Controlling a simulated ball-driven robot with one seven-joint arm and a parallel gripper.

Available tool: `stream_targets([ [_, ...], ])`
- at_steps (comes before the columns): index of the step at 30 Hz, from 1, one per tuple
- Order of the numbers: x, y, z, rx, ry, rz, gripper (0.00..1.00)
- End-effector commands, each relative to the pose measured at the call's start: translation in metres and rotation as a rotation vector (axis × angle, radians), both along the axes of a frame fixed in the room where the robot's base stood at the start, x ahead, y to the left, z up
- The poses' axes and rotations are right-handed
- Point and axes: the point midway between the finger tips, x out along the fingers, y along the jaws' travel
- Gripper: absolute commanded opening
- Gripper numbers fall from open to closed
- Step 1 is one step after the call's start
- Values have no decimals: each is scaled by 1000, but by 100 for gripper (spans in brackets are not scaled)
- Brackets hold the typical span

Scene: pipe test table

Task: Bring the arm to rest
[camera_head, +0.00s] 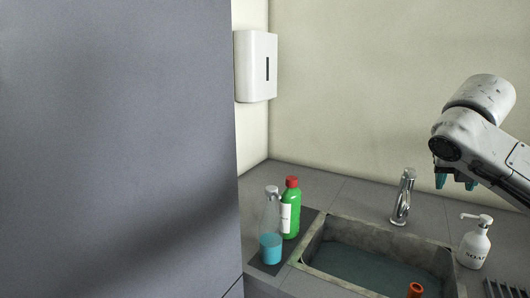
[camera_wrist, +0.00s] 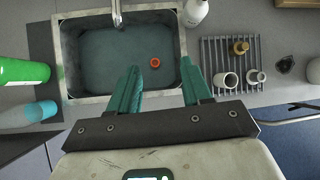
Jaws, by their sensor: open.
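The gripper touches nothing that I can see.
A tap (camera_head: 404,196), a soap bottle (camera_head: 474,243), a green bottle (camera_head: 291,212) and a clear bottle with blue liquid (camera_head: 271,247) stand around the sink. A rack (camera_wrist: 220,52) holds pipe parts. A grey panel (camera_head: 120,150) fills the left.

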Motion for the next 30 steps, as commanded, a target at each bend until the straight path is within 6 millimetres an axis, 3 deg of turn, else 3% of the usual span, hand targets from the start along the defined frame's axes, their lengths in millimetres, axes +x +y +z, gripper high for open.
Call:
stream_targets([
  [11,8,43,-27,162,-81,-50,48],
  [17,10,77,-51,316,-140,-121,48],
  [23,6,126,-91,561,-199,-267,48],
  [30,-22,184,-160,920,-222,-611,48],
])
